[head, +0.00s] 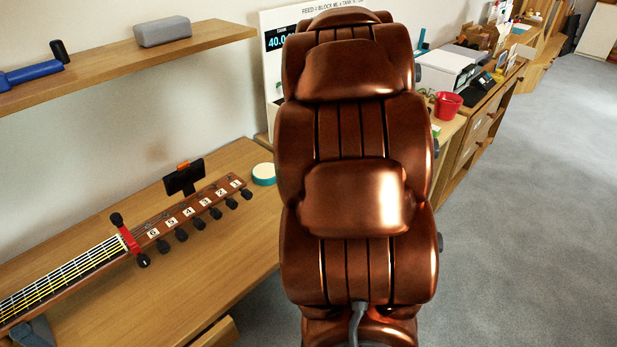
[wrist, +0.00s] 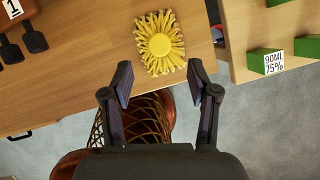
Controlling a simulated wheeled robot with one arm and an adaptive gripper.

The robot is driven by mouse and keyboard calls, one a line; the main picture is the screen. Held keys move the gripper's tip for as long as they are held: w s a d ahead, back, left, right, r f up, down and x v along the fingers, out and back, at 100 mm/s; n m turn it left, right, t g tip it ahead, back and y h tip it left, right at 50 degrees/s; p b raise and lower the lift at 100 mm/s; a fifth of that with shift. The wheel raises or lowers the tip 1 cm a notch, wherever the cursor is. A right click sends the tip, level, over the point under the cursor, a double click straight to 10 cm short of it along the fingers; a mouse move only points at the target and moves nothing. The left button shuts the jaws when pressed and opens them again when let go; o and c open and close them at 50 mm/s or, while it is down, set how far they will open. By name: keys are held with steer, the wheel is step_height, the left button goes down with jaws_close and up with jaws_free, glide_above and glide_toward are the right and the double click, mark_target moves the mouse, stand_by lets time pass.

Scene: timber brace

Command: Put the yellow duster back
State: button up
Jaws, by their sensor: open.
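The yellow duster (wrist: 160,42) lies on the wooden table near its edge in the wrist view. It has a shaggy fringe around a smooth round middle. My gripper (wrist: 162,82) is open and empty, its two fingers spread just below the duster in the picture, apart from it. In the head view my copper-coloured arm fills the middle and hides part of the table; neither the duster nor my gripper shows there.
A guitar headstock (head: 190,212) with number labels and dark pegs lies on the table (head: 215,265). A teal roll (head: 264,174) is near it. In the wrist view, green blocks (wrist: 265,64) stand on another surface at right, and a lattice-like basket (wrist: 145,118) shows below the table edge.

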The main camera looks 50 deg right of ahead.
steer(key=s+a+r+n+g+y, duration=0.1)
steer(key=s+a+n, duration=0.2)
steer(key=a+n, duration=0.75)
steer(key=s+a+n+g+y, duration=0.2)
steer(key=s+a+n, duration=0.1)
steer(key=a+n, duration=0.75)
steer(key=s+a+n+g+h, duration=0.1)
steer(key=s+a+n+g, duration=0.2)
steer(key=s+a+n, duration=0.7)
steer(key=s+n, duration=0.4)
steer(key=n, duration=0.4)
steer(key=shift+s+a+f+h, duration=0.3)
steer(key=shift+f, duration=0.1)
step_height(320, 180, up, 10)
steer(key=p, duration=1)
steer(key=shift+r, duration=0.15)
steer(key=shift+w, duration=0.1)
